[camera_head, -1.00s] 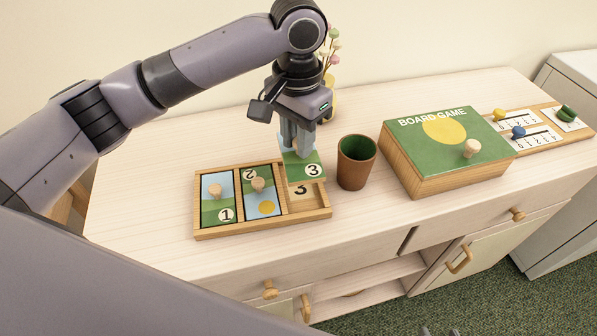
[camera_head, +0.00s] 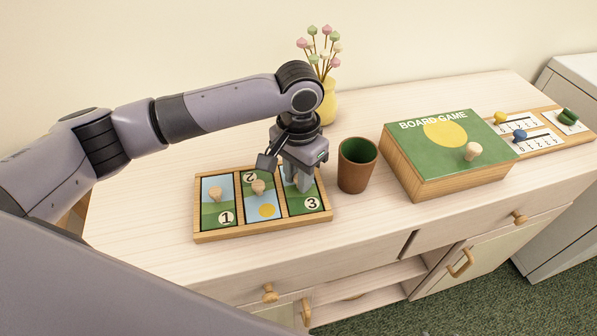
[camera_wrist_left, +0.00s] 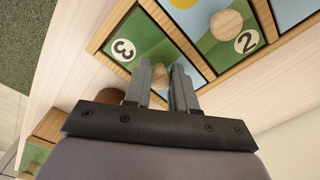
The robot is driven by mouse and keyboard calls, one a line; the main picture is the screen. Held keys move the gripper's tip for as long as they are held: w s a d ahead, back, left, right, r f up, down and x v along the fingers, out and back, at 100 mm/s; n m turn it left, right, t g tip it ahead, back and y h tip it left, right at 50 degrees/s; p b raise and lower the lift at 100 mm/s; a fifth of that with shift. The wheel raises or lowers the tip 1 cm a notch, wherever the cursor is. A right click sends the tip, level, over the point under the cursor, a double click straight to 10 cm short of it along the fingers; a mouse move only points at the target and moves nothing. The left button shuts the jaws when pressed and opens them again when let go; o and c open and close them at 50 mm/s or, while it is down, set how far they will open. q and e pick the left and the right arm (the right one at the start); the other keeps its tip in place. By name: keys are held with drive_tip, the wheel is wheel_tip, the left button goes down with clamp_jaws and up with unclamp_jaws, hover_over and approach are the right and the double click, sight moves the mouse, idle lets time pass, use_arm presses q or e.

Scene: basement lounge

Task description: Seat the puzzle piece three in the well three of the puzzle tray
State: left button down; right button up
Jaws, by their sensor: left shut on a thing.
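The wooden puzzle tray (camera_head: 262,232) lies on the light cabinet top. Pieces one (camera_head: 224,204) and two (camera_head: 250,200) lie in its left and middle wells, each with a wooden knob. Puzzle piece three (camera_head: 303,205), green with a white 3, lies in the right well, apparently level with the other pieces. It also shows in the left wrist view (camera_wrist_left: 135,38). My left gripper (camera_head: 297,186) is above it, shut on its knob (camera_wrist_left: 160,78). The fingers partly hide the knob and the piece's back part. My right gripper is not in view.
A brown cup (camera_head: 356,166) with a green inside stands just right of the tray. A board game box (camera_head: 446,165) and a scoring board (camera_head: 541,131) are further right. A yellow vase (camera_head: 327,103) of flowers stands behind my arm. The cabinet's front left top is clear.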

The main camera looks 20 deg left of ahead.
use_arm(q)
drive_tip(key=c, duration=0.9)
unclamp_jaws()
wheel_tip(320, 180, up, 12)
drive_tip(key=shift+r, duration=0.15)
